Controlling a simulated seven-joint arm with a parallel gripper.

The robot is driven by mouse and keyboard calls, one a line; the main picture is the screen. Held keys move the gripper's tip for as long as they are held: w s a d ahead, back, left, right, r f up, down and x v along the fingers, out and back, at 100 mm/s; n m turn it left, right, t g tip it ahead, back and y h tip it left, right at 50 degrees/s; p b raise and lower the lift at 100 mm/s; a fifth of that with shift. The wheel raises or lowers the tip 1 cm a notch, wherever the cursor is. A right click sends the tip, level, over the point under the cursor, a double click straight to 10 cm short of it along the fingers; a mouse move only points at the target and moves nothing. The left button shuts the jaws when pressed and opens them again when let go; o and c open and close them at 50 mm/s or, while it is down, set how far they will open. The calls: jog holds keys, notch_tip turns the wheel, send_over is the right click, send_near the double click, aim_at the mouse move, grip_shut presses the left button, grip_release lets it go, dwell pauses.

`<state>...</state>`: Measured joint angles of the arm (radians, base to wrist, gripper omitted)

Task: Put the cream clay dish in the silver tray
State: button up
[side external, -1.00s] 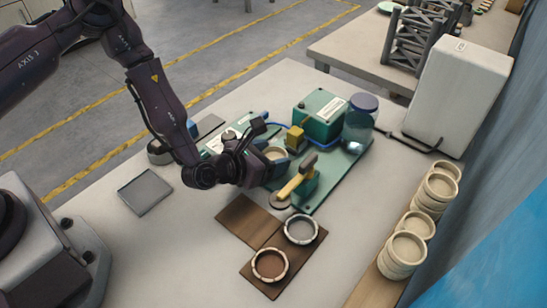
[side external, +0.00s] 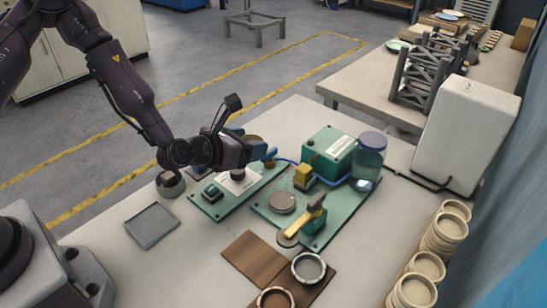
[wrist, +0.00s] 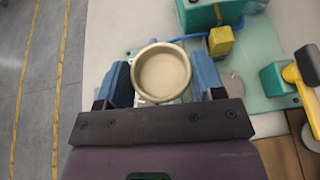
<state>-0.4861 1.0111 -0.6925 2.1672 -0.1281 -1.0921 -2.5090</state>
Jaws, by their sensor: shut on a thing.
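The cream clay dish (wrist: 161,72) is round with a raised rim. In the wrist view it sits between the two blue fingers of my gripper (wrist: 162,82), which is shut on it. In the side external view my gripper (side external: 253,146) holds it above the green equipment, and the dish is mostly hidden there. The silver tray (side external: 151,225) is a flat, square grey tray lying bare on the table, to the left of and below my gripper in that view.
A green board carries a round metal plate (side external: 282,202), a yellow-handled lever (side external: 309,214), a green box (side external: 329,151) and a glass jar (side external: 367,164). Brown boards with two ringed dishes lie in front. Several stacked cream dishes (side external: 427,266) stand at right.

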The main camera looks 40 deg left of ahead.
jog(key=s+a+f, duration=0.2)
jog(key=s+a, duration=0.1)
jog(key=a, duration=0.5)
jog(key=m+g+h, duration=0.1)
jog(key=m+h, duration=0.3)
jog(key=h, duration=0.1)
send_over(144, 224)
jog(key=w+a, duration=0.5)
jog(key=w, duration=0.1)
notch_tip(144, 224, down, 3)
jog(key=shift+w+d+r, duration=0.1)
jog(key=shift+w, duration=0.05)
jog(key=s+d+r+m+g+h, duration=0.2)
jog(key=s+d+m+h, duration=0.15)
jog(key=s+d, duration=0.2)
jog(key=shift+y, duration=0.25)
jog(key=shift+s+a+f, duration=0.1)
jog(key=shift+s+f, duration=0.1)
jog(key=shift+f, duration=1.55)
jog(key=shift+s+a+f, duration=0.1)
jog(key=shift+s+f, duration=0.1)
jog(key=shift+f, duration=1.55)
jog(key=shift+f, duration=0.55)
jog(key=o, duration=1.1)
jog(key=shift+c, duration=0.2)
